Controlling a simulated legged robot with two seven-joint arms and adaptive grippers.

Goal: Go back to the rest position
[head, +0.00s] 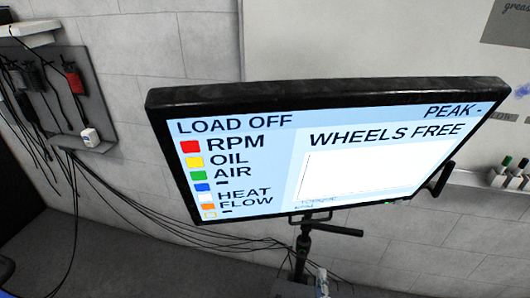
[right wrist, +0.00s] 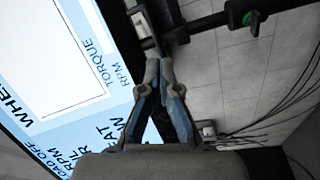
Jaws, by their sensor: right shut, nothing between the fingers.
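My left gripper is not in the head view.
A large tilted monitor (head: 375,165) reading "LOAD OFF" and "WHEELS FREE" fills the middle, on a dark stand (head: 303,245). Cables (head: 130,205) hang from a grey wall panel (head: 92,95) at left. Markers (head: 512,180) stand below a whiteboard at right.

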